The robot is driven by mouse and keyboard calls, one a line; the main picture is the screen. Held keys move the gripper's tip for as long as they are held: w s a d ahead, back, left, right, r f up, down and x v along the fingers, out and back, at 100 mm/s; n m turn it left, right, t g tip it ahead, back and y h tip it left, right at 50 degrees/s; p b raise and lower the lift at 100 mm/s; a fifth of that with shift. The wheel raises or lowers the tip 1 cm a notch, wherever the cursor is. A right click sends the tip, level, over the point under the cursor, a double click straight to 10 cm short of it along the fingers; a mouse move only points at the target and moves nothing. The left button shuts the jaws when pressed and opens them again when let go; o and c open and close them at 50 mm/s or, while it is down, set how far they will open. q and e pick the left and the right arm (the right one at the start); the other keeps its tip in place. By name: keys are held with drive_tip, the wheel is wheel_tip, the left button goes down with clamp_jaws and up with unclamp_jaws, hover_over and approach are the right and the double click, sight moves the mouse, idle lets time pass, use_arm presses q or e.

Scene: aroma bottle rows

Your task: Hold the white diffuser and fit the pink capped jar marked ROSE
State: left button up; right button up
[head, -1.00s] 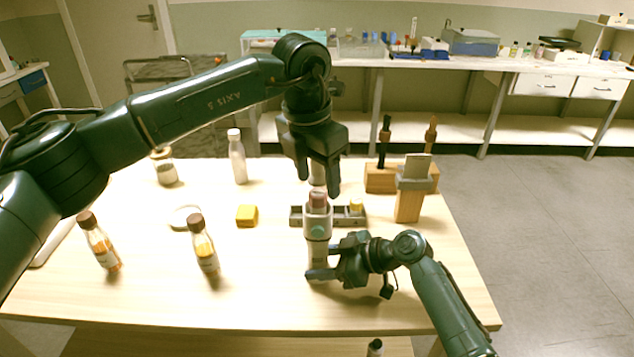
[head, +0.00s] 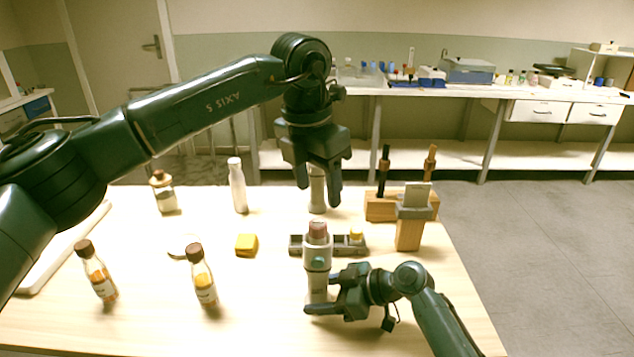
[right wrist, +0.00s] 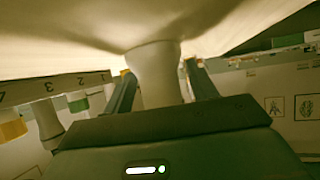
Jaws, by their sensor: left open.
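The white diffuser (head: 317,251) stands upright near the front of the table. The jar with the pink cap (head: 317,229) sits upright in its top; I cannot read its label. My right gripper (head: 312,295) is low at the diffuser, one finger on each side of its narrow lower part, and appears shut on it. In the right wrist view the white diffuser stem (right wrist: 157,75) fills the space between the fingers. My left gripper (head: 320,200) is open and empty above and behind the jar, fingers pointing down, apart from it.
A grey rack (head: 340,252) behind the diffuser holds a yellow-capped jar (head: 356,235). A yellow block (head: 246,245), a brown-capped bottle (head: 202,278) and a white bottle (head: 238,187) stand to the left. A wooden holder (head: 385,207) stands behind right.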

drive_tip(key=shift+o, duration=1.4)
drive_tip(key=shift+r, duration=0.1)
